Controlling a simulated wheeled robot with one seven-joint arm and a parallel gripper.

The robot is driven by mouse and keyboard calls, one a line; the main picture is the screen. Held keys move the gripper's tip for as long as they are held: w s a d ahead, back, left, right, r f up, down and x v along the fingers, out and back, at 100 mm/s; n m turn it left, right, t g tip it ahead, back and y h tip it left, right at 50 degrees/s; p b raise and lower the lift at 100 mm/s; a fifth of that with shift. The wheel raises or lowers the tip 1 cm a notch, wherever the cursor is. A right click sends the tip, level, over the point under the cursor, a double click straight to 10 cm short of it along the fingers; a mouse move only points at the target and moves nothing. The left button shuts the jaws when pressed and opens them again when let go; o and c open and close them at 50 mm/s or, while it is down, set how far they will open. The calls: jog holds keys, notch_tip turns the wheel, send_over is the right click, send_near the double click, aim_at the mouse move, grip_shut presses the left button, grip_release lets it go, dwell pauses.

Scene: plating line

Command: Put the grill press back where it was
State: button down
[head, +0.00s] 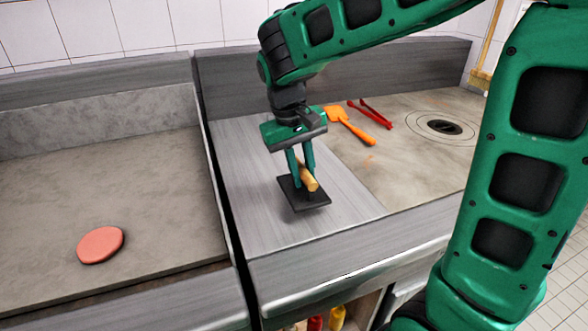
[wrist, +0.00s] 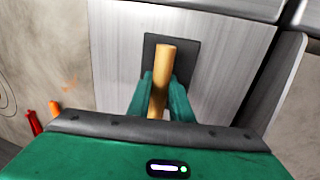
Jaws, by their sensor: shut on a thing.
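The grill press is a dark square plate (head: 297,199) with a light wooden handle (head: 311,184). My gripper (head: 308,176) is shut on the handle, pointing down. In the head view the press is at the brushed metal board (head: 255,185) between the two cooking surfaces. I cannot tell whether the plate rests on the metal or hangs just above it. In the wrist view the handle (wrist: 161,80) runs between both green fingers, with the dark plate (wrist: 186,60) beneath it.
A pink round patty (head: 100,245) lies on the left griddle (head: 160,180). An orange spatula (head: 350,127) and red tongs (head: 372,113) lie on the right surface, near a round drain-like ring (head: 440,126). Bare metal surrounds the press. Bottles (head: 336,318) stand on a shelf below.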

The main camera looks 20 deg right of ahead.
aim_at(293, 190)
jog(key=shift+f, duration=1.85)
jog(key=c, duration=1.6)
grip_release()
jog(key=shift+f, duration=0.1)
notch_tip(293, 190, up, 12)
jog(key=a, duration=0.3)
jog(key=s+d+f+m, duration=0.2)
jog(key=s+d, duration=0.2)
jog(key=d, duration=0.3)
jog(key=s+d+f+m, duration=0.1)
jog(key=s+d, duration=0.4)
jog(key=d, duration=0.3)
jog(key=s+d+f+m, duration=0.1)
jog(key=s+f, duration=0.1)
jog(key=s, duration=0.2)
jog(key=s+d+f+m+y, duration=0.1)
jog(key=s+d+f, duration=0.1)
jog(key=s, duration=0.3)
jog(key=s+d+f+m+y, duration=0.1)
jog(key=s+d+f, duration=0.1)
jog(key=s, duration=0.3)
jog(key=shift+s+d+f, duration=0.1)
jog(key=shift+f, duration=0.65)
